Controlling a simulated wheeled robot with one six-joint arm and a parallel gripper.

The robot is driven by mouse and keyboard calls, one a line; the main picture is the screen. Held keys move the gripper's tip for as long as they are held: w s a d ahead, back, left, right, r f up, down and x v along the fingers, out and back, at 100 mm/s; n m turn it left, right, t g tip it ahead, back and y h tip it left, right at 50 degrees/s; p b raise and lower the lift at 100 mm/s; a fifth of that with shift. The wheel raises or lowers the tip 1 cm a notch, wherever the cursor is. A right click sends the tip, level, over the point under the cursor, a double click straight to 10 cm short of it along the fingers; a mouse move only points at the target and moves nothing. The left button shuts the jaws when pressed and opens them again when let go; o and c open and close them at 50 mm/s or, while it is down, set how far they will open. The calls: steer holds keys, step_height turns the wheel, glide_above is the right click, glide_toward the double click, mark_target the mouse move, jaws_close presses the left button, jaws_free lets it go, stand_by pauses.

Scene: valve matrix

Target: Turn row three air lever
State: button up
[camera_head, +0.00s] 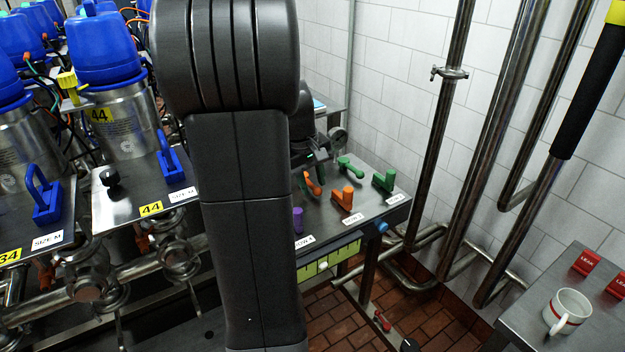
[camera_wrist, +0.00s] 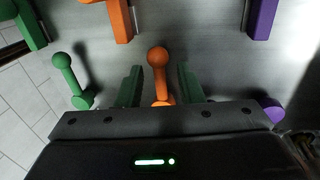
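In the head view a grey valve panel (camera_head: 330,222) carries a purple lever (camera_head: 298,221), two orange levers (camera_head: 344,197) and two green levers (camera_head: 384,180). Small white labels stand at its front edge; I cannot read which one marks row three. In the wrist view my gripper (camera_wrist: 159,78) is open, with one dark green finger on each side of an orange ball-ended lever (camera_wrist: 158,58). I see gaps on both sides, so the fingers are not closed on it.
A green ball-ended lever (camera_wrist: 65,70) is left of the fingers and a purple handle (camera_wrist: 270,108) is to the right in the wrist view. In the head view, steel pipes (camera_head: 440,120) run along the tiled wall. A mug (camera_head: 567,311) stands on a metal surface at right.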

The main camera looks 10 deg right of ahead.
step_height(320, 180, up, 14)
steer(key=a, duration=0.2)
steer(key=shift+s+a+f, duration=0.2)
steer(key=shift+s+a, duration=0.1)
steer(key=shift+s, duration=0.15)
steer(key=f, duration=0.4)
steer(key=d+f, duration=0.1)
steer(key=f, duration=0.3)
steer(key=d+f, duration=0.1)
steer(key=f, duration=0.4)
steer(key=shift+w+d+f, duration=0.1)
steer(key=shift+w+d, duration=0.15)
steer(key=shift+w, duration=0.15)
steer(key=shift+w+d+f, duration=0.1)
steer(key=shift+d+f, duration=0.05)
steer(key=shift+f, duration=0.15)
steer(key=shift+d+n, duration=0.1)
steer(key=shift+n, duration=0.2)
steer(key=shift+r, duration=0.6)
